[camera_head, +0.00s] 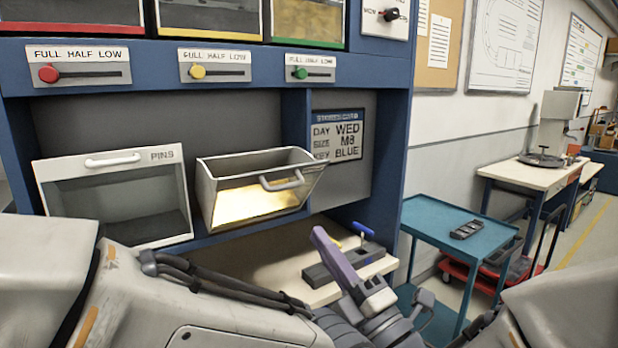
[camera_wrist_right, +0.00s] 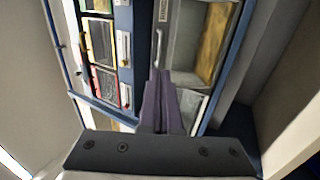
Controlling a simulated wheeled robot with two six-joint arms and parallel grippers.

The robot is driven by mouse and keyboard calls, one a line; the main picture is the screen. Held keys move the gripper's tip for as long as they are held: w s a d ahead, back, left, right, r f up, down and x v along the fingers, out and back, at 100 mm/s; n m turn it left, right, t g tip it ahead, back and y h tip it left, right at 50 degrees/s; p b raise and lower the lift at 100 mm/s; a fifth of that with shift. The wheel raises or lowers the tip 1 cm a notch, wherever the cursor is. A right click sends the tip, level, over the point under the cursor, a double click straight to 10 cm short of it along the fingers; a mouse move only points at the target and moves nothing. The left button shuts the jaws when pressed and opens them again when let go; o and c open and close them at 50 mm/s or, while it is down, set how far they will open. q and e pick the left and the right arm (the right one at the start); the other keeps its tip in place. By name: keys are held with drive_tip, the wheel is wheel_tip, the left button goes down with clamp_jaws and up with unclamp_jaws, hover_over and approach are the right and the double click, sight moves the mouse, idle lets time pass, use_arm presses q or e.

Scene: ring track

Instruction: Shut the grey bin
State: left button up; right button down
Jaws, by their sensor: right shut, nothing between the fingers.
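The grey bin (camera_head: 207,190) hangs tilted outward in the blue rack, with its top open and yellowish contents or floor showing inside. Its handle (camera_head: 282,180) is on the front panel. In the right wrist view the grey bin (camera_wrist_right: 188,45) shows sideways, with a brownish inside. My right gripper (camera_head: 318,236) is shut and empty, with purple fingers pointing up. It is below and right of the bin in the head view, apart from it there. The fingers also show in the right wrist view (camera_wrist_right: 160,82), near the bin's edge; contact is unclear. My left gripper is out of view.
A white bin marked PINS (camera_head: 165,155) is left of the grey bin. Sliders and coloured-edged windows line the rack above. A dark device with a blue lever (camera_head: 362,231) stands on the bench below. A teal cart (camera_head: 440,222) is at right.

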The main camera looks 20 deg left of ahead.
sight(286, 188)
drive_tip(key=p+x, duration=0.6)
drive_tip(key=x, duration=0.1)
drive_tip(key=shift+w+a+r, duration=0.15)
drive_tip(key=shift+a+r, duration=0.1)
drive_tip(key=shift+r, duration=0.1)
drive_tip(key=shift+w+a+r+p, duration=0.1)
drive_tip(key=shift+w+a+p, duration=0.4)
drive_tip(key=shift+p, duration=0.2)
